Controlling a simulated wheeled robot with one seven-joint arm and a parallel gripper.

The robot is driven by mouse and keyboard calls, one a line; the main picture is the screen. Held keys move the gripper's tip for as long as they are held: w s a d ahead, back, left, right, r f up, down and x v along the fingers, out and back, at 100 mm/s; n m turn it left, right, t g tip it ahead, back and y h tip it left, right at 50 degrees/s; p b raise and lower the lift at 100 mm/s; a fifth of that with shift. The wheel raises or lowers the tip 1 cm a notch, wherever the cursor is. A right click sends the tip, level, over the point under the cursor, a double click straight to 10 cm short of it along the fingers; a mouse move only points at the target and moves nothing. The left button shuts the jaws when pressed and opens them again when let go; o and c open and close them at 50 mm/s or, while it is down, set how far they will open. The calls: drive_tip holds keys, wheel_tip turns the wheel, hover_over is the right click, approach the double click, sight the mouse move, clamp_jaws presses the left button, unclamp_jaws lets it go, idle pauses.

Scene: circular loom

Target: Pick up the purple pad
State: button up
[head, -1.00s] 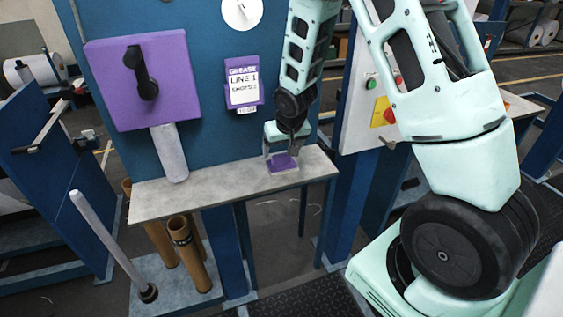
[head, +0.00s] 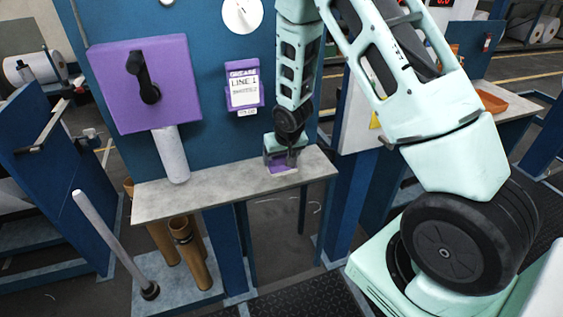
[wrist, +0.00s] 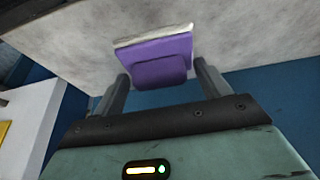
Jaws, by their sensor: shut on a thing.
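My gripper (head: 281,161) is over the pad, pointing down. In the wrist view one finger of my gripper (wrist: 160,88) stands at each side of the pad's near part, and it is shut on the pad. The pad still appears to be at shelf height. My gripper hides part of the pad in the head view.
Behind the shelf stands a blue panel (head: 215,95) with a purple box with a black handle (head: 150,85) and a purple-framed grease sign (head: 244,86). Brown tubes (head: 190,252) stand below the shelf.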

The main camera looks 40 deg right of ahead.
drive_tip(key=shift+r, duration=0.1)
wheel_tip(320, 180, up, 10)
drive_tip(key=shift+f+b, duration=0.1)
drive_tip(key=shift+b, duration=1.1)
drive_tip(key=shift+o, duration=0.6)
